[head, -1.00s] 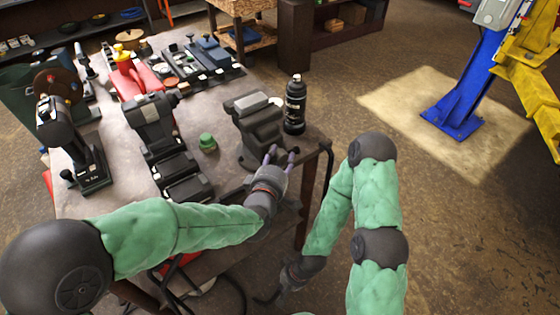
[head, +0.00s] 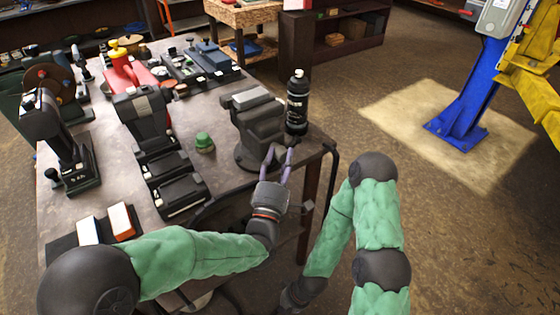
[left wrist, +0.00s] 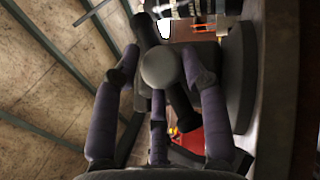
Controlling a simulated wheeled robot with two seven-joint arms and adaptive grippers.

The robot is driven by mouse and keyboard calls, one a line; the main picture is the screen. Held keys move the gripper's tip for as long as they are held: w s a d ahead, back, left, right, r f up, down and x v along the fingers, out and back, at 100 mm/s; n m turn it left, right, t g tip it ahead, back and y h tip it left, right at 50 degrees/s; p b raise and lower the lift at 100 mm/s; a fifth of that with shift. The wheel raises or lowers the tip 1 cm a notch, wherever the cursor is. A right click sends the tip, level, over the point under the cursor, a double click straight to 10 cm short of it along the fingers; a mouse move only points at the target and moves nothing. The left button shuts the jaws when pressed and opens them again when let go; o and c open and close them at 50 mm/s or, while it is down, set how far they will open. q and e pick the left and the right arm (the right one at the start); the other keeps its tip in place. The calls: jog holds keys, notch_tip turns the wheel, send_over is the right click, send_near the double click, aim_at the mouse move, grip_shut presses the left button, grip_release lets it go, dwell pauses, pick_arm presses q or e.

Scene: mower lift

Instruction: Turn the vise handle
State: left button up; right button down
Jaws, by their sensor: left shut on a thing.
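A dark grey bench vise (head: 258,130) with a pale block at its jaws stands near the right corner of the workbench. In the left wrist view, the vise's dark rod handle (left wrist: 180,108) runs steeply past a round grey screw end (left wrist: 160,68). My left gripper (head: 281,150) reaches to the front of the vise, and its purple fingers are shut around the handle area. The fingers also show in the left wrist view (left wrist: 160,75), on both sides of the screw end. My right gripper (head: 295,296) hangs low at the bottom beside the bench; its fingers cannot be made out.
The blue lift post (head: 470,95) stands far right. Open floor lies between bench and post.

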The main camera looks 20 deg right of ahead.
pick_arm(q)
jog(key=shift+d+f+n+t+y, duration=0.2)
jog(key=shift+n+t+y, duration=1)
jog(key=shift+n, duration=0.75)
jog(key=shift+d+f+n+t+y, duration=0.25)
jog(key=shift+n+t+y, duration=0.6)
jog(key=shift+n+t, duration=0.8)
jog(key=shift+d+f+n+t+y, duration=0.2)
jog(key=shift+n+t+y, duration=0.85)
jog(key=shift+n, duration=1.15)
jog(key=shift+a+r+n+y, duration=0.1)
jog(key=shift+r+n+y, duration=0.05)
jog(key=shift+n+y, duration=0.25)
jog(key=o, duration=1)
jog(key=shift+r, duration=0.15)
